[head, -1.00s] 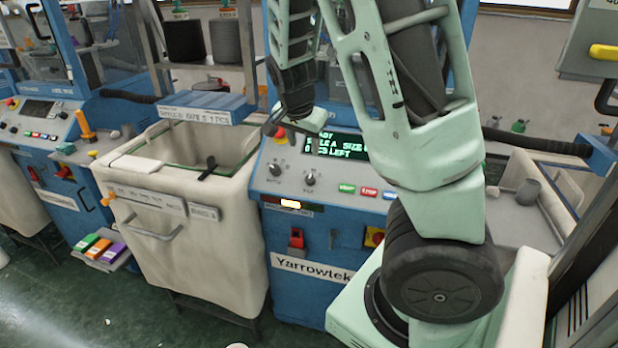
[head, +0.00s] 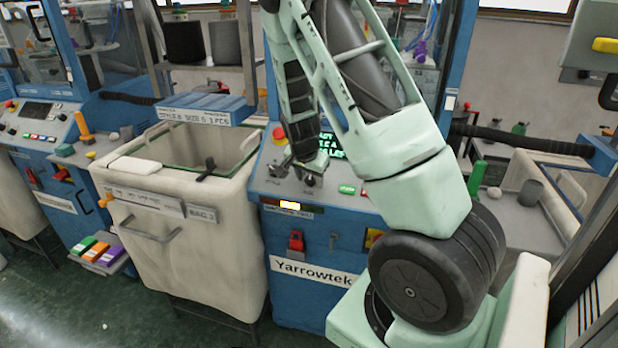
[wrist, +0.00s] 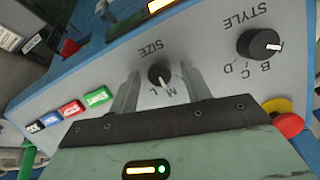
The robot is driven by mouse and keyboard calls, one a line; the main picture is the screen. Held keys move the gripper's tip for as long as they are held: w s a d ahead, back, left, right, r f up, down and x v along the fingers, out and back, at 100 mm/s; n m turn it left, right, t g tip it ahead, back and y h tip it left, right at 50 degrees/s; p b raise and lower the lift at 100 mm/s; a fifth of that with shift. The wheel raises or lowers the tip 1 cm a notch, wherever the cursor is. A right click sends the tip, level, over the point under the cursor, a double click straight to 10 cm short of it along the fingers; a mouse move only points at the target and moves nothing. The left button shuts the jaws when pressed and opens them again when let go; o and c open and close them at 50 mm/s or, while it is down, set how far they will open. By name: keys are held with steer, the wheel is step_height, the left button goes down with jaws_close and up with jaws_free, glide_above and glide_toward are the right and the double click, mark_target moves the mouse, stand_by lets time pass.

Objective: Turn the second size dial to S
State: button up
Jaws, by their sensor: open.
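The size dial (wrist: 160,75) is a small dark knob with a white pointer mark, on the blue-grey panel under the word SIZE. In the wrist view my gripper (wrist: 161,71) is open, with one finger on each side of this dial; contact cannot be told. The pointer faces the printed letters, near M and L; the exact letter is unclear and no S can be made out. In the head view the size dial (head: 309,181) shows just below my gripper (head: 304,168), low over the panel of the Yarrowtek machine.
The style dial (wrist: 260,45) with letters B, C, D is beside the size dial. A red stop button (wrist: 289,125) and coloured buttons (wrist: 72,109) share the panel. A cream bin (head: 180,230) stands left of the machine. My arm partly covers the display (head: 332,146).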

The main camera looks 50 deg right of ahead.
steer(key=shift+f, duration=0.1)
steer(key=c, duration=1)
steer(key=shift+n, duration=0.3)
steer(key=n+g+p, duration=0.1)
steer(key=n+p, duration=0.1)
steer(key=n, duration=0.1)
steer(key=shift+w, duration=0.15)
steer(key=shift+a+n+g+h+p, duration=0.1)
steer(key=shift+n+g+h+p, duration=0.45)
steer(key=shift+n, duration=1.65)
steer(key=o, duration=1)
